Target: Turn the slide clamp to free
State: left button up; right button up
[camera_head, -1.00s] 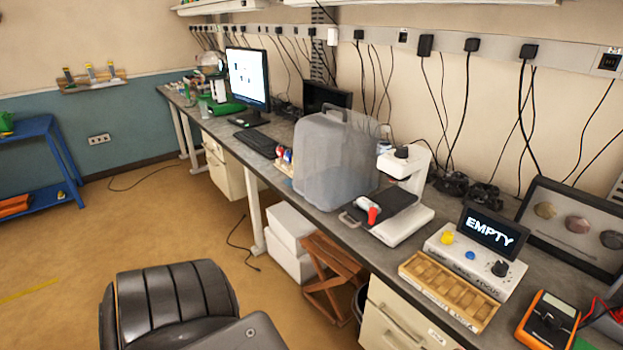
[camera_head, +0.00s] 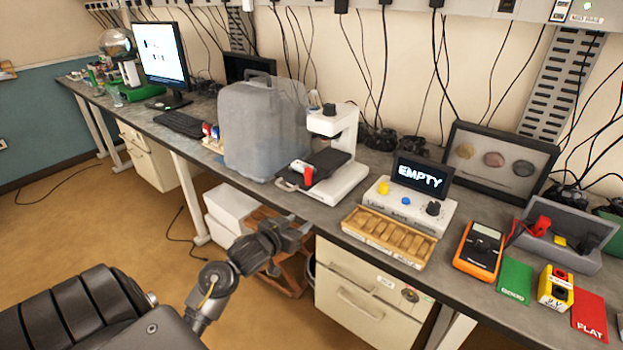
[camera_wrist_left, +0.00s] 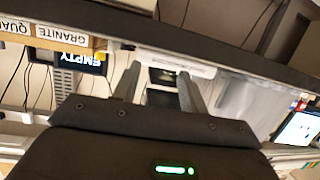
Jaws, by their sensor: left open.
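The slide clamp shows as a small red lever (camera_head: 308,175) on the dark stage of a white microscope-like stand (camera_head: 345,183), in the middle of the bench. Its exact setting is too small to tell. My left gripper (camera_head: 300,228) is in front of the bench edge, lower than the stand and apart from it. It is open and empty. In the left wrist view, which is tilted over, its two fingers (camera_wrist_left: 158,92) stand apart with the stand's white base (camera_wrist_left: 170,66) beyond them. The red lever cannot be made out there. My right gripper is not in view.
A translucent grey cover (camera_head: 262,130) stands left of the stand. To the right are a control box with an "EMPTY" screen (camera_head: 420,178), a wooden slotted tray (camera_head: 388,237) and an orange meter (camera_head: 480,250). The bench's front edge and drawers (camera_head: 360,290) lie beside my left gripper.

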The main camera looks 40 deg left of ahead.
pick_arm(q)
jog(key=t, duration=0.2)
send_near(307, 170)
notch_tip(307, 170, down, 5)
jog(key=w+d, duration=0.1)
notch_tip(307, 170, up, 4)
jog(key=a+t, duration=0.1)
jog(key=w, duration=0.7)
jog(key=w+a, duration=0.1)
jog(key=w, duration=0.3)
jog(key=shift+f+p, duration=0.1)
jog(key=shift+p, duration=0.3)
jog(key=shift+c, duration=0.2)
grip_shut()
